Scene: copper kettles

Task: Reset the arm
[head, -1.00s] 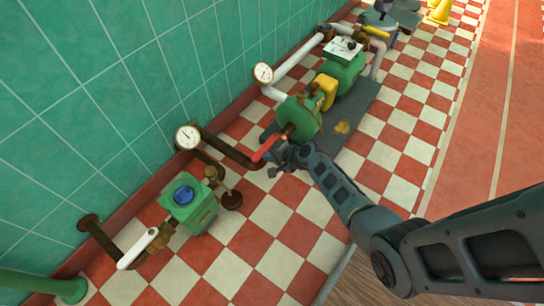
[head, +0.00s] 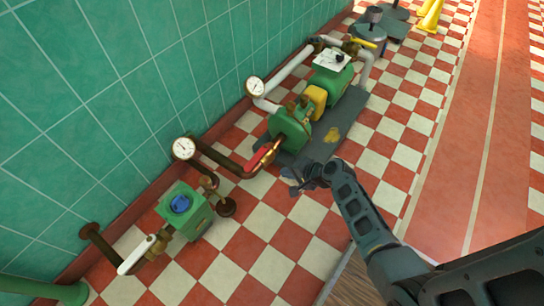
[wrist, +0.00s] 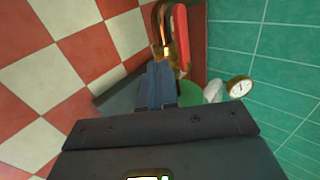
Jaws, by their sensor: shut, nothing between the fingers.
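My gripper (head: 293,182) is at the end of my dark arm, over the checkered floor just in front of the pump set. In the wrist view my gripper (wrist: 157,85) shows its two dark fingers together, with nothing between them. Beyond the fingertips is a red lever handle (wrist: 181,35) on a brass valve at a copper pipe. In the head view the red handle (head: 258,160) lies along the pipe, left of my gripper and apart from it.
A green pump (head: 291,130) with a yellow coupling (head: 315,100) stands on a grey base plate (head: 350,104). Two dial gauges (head: 184,148) rise from pipes along the tiled wall. A green box with a blue knob (head: 180,204) stands nearer. Open checkered floor lies in front.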

